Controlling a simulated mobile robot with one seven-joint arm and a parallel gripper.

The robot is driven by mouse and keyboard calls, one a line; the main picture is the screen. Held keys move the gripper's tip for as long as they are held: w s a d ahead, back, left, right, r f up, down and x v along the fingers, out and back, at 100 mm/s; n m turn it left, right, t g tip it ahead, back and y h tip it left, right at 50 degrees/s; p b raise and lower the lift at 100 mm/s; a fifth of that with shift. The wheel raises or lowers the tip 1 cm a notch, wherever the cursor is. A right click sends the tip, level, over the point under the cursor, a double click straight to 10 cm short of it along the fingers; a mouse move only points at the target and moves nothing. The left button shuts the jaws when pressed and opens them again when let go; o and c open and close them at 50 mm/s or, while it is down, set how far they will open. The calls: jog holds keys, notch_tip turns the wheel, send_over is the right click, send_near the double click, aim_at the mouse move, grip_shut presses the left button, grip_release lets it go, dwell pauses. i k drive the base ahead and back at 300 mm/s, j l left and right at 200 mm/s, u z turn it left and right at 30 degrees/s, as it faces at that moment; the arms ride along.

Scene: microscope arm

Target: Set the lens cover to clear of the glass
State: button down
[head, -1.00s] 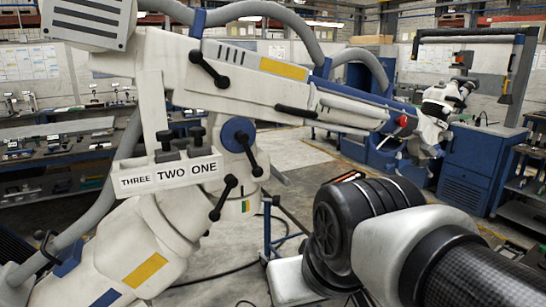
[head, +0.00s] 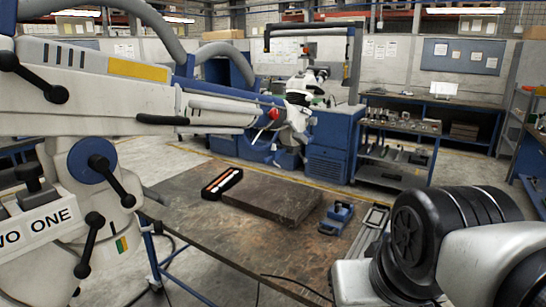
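The white microscope arm (head: 120,95) reaches from the left edge of the head view toward the middle. Its white and black microscope head (head: 302,92) hangs at the far end, in front of a blue cabinet. A lens cover and the glass are too small to make out there. A red knob (head: 273,114) sits near the end of the arm. My arm's black and white links fill the lower right corner. My gripper is out of view.
A worn brown workbench (head: 210,225) stands in the middle, below the microscope arm. A flat dark slab (head: 275,196), a black case with light strips (head: 222,184) and a blue tool (head: 337,218) lie on it. Shelves (head: 395,150) stand behind at the right.

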aim_at(305, 159)
jog(key=z, duration=1.3)
jog(key=i+l+z, duration=0.1)
jog(key=l, duration=0.25)
jog(key=l+z, duration=0.1)
jog(key=l, duration=0.25)
jog(key=i+l+z, duration=0.1)
jog(key=l, duration=0.25)
jog(key=i+l, duration=0.9)
jog(key=i+u, duration=0.2)
jog(key=i, duration=0.55)
jog(key=i+l+u, duration=0.1)
jog(key=i+u, duration=0.15)
jog(key=i, duration=0.55)
jog(key=i+u, duration=0.1)
jog(key=i, duration=0.65)
jog(key=i+l+u, duration=0.15)
jog(key=i, duration=0.65)
jog(key=i+u, duration=0.35)
jog(key=i, duration=0.35)
jog(key=i+l+u, duration=0.1)
jog(key=i+u, duration=0.25)
jog(key=i, duration=0.35)
jog(key=i+j+u, duration=0.1)
jog(key=i+u, duration=0.7)
jog(key=i+l+u, duration=0.15)
jog(key=i+u, duration=0.3)
jog(key=k, duration=0.1)
